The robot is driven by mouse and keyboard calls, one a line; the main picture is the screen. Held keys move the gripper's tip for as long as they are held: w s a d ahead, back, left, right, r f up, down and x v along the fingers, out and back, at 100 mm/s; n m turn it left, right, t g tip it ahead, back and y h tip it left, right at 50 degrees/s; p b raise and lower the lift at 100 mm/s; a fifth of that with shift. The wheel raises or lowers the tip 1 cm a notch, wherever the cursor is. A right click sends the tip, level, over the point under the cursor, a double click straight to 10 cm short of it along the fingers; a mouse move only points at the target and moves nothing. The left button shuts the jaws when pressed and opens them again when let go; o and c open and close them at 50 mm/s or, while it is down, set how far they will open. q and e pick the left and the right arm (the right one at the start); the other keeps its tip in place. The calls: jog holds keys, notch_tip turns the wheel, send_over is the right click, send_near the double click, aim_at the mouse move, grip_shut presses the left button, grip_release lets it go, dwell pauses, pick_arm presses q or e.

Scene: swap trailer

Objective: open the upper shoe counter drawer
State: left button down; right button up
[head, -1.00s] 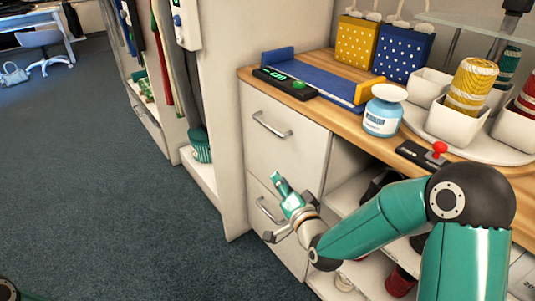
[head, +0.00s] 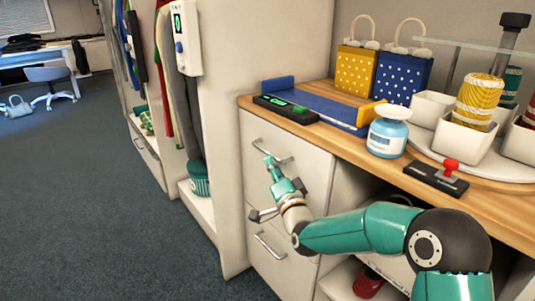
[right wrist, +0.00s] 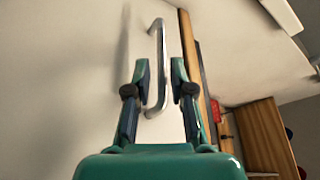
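The upper drawer (head: 305,178) of the white shoe counter looks shut, its front in line with the lower one. Its metal bar handle (head: 258,143) also shows in the right wrist view (right wrist: 162,50). My right gripper (head: 271,163) is at this handle. In the right wrist view, my right gripper's fingers (right wrist: 160,78) are spread, one on each side of the bar, with gaps showing. I cannot tell how deep the bar sits between them. My left gripper is not in view.
The lower drawer (head: 285,270) has a similar handle. The wooden counter top (head: 345,138) above carries a blue tray (head: 325,106), a blue-white jar (head: 387,138), a red-knobbed device (head: 437,180) and gift bags (head: 402,75). Open shelves lie right of the drawers. Carpet (head: 100,200) at left is clear.

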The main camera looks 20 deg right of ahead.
aim_at(266, 150)
jog(key=shift+x, duration=3)
jog(key=shift+c, duration=0.2)
grip_shut()
